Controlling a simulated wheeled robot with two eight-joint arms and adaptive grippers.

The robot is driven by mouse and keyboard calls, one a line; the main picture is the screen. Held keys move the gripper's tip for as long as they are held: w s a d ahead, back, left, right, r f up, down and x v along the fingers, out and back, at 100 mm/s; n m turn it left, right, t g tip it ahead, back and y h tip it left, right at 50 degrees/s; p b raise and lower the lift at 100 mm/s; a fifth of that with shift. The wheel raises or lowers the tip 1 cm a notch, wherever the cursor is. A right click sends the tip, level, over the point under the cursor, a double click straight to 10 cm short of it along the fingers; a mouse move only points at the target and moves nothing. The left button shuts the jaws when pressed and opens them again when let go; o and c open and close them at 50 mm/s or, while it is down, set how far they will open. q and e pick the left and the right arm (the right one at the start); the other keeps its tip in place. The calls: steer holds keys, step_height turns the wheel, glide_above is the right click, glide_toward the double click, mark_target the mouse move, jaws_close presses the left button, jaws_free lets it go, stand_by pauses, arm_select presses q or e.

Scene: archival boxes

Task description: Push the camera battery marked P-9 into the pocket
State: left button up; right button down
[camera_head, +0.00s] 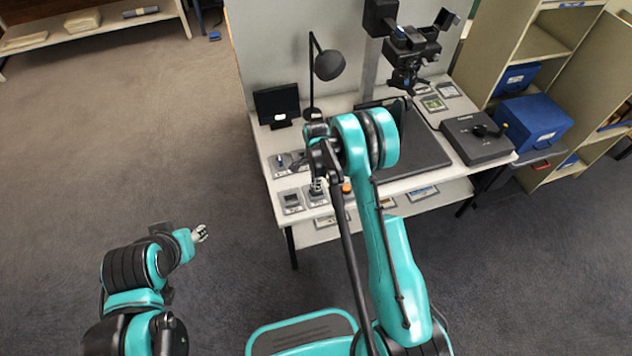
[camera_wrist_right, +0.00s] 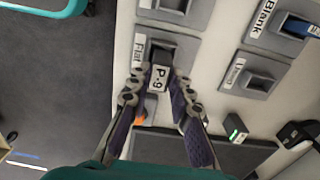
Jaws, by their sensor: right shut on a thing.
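The battery marked P-9 (camera_wrist_right: 159,79) is between the fingertips of my right gripper (camera_wrist_right: 158,92) in the right wrist view, its label facing the camera. The gripper is shut on it. A grey pocket holder labelled Flat (camera_wrist_right: 181,52) lies just beyond the battery, with its dark opening partly behind it. I cannot tell whether the battery's far end is inside the opening. In the head view my right gripper (camera_head: 318,184) is over the table's left front part, and the battery is not clear there. My left gripper (camera_head: 200,233) is over the floor, away from the table; its opening is too small to judge.
Other grey holders stand close by, one labelled Blank (camera_wrist_right: 283,23) with a blue piece. A small black block with a green light (camera_wrist_right: 235,128) lies to the right. The table (camera_head: 265,140) also bears a lamp (camera_head: 327,66), a small screen (camera_head: 276,103) and a black mat (camera_head: 425,152).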

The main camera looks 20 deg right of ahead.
steer(key=shift+f, duration=0.2)
steer(key=shift+f+b, duration=0.3)
steer(key=shift+b, duration=0.25)
steer(key=shift+f, duration=0.1)
steer(key=c, duration=1.3)
jaws_free()
steer(key=shift+r, duration=0.2)
steer(key=shift+r+p, duration=1.3)
steer(key=shift+r, duration=1.55)
